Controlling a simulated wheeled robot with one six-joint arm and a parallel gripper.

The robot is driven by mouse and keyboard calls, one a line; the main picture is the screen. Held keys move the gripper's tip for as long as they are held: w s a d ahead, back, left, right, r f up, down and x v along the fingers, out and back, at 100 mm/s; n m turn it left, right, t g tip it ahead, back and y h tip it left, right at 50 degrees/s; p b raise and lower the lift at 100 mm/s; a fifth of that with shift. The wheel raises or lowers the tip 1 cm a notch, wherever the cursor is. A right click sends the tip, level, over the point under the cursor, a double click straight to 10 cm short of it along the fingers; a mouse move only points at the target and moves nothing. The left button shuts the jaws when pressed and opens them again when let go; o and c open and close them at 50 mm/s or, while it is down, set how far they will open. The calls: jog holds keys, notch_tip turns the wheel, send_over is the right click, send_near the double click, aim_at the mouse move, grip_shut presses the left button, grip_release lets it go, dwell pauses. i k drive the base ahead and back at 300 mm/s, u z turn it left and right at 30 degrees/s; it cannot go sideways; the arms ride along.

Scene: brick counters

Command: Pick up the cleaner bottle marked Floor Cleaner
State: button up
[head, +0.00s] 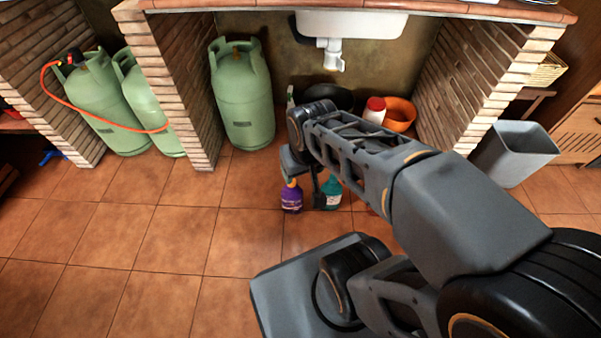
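A purple bottle (291,199) stands on the tiled floor, below the end of my arm. A teal bottle (332,191) with a pale label stands just to its right. The label print on both is too small to read, so I cannot tell which one is marked Floor Cleaner. My gripper (305,192) points down at these two bottles and partly hides them. One dark finger shows between them. I cannot tell whether it touches either bottle or how wide it is open. My arm hides part of the floor to their right.
Green gas cylinders (243,100) stand left under the brick counter. Behind my arm under the sink (352,24) are an orange bowl (400,115) and a white container with a red lid (375,109). A grey bin (513,150) stands right. The floor at front left is clear.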

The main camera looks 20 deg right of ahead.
aim_at(292, 194)
jog(key=u, duration=1.8)
jog(key=i, duration=1.65)
jog(key=z, duration=3.5)
